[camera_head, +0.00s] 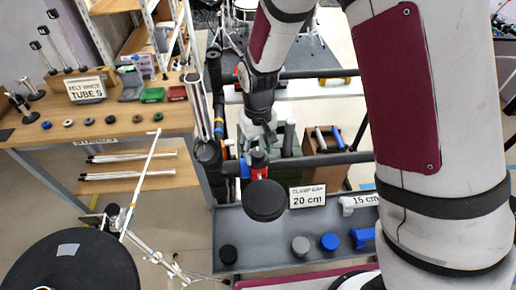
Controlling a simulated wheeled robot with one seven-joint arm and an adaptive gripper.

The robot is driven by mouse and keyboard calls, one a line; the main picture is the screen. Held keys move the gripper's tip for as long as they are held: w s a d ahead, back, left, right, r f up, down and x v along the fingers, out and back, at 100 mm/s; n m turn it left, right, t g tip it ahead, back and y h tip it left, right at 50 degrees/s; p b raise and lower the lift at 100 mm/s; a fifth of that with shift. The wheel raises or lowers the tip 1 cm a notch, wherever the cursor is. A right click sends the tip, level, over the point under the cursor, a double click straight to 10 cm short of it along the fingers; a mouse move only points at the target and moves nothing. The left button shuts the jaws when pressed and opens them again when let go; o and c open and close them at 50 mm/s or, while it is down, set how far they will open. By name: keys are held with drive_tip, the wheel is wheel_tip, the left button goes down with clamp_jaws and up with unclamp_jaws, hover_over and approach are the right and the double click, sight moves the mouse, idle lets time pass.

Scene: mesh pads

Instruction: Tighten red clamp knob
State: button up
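A small red clamp knob (259,171) with a dark top shows near the middle, beside the dark horizontal rack bar (310,161). A round black pad (265,200) sits just in front of and below it. My gripper (259,150) comes down from above and its end is right at the red knob, overlapping it in the picture. The fingers are small and partly hidden by the gripper body, so I cannot tell whether they touch or grip the knob.
A grey tray (275,239) below holds a black, a grey and a blue knob, blue clamps and a "20 cm" label (307,196). A wooden table (105,124) stands left. A large black round pad (72,265) fills the lower left. My arm blocks the right.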

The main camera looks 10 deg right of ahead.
sight(258, 152)
drive_tip(key=shift+r, duration=0.15)
wheel_tip(258, 152, up, 12)
idle(0.7)
drive_tip(key=s+d+r+m+t, duration=0.2)
drive_tip(key=s+d+r+t, duration=0.1)
drive_tip(key=s+d+r, duration=0.75)
drive_tip(key=s+d+r+t, duration=0.1)
drive_tip(key=s+r, duration=0.1)
drive_tip(key=s, duration=0.3)
drive_tip(key=s+d+r+m+t, duration=0.1)
drive_tip(key=s+d+r, duration=0.1)
drive_tip(key=s, duration=0.3)
drive_tip(key=shift+s+d+r, duration=0.25)
drive_tip(key=shift+s+r, duration=0.1)
drive_tip(key=shift+r, duration=0.2)
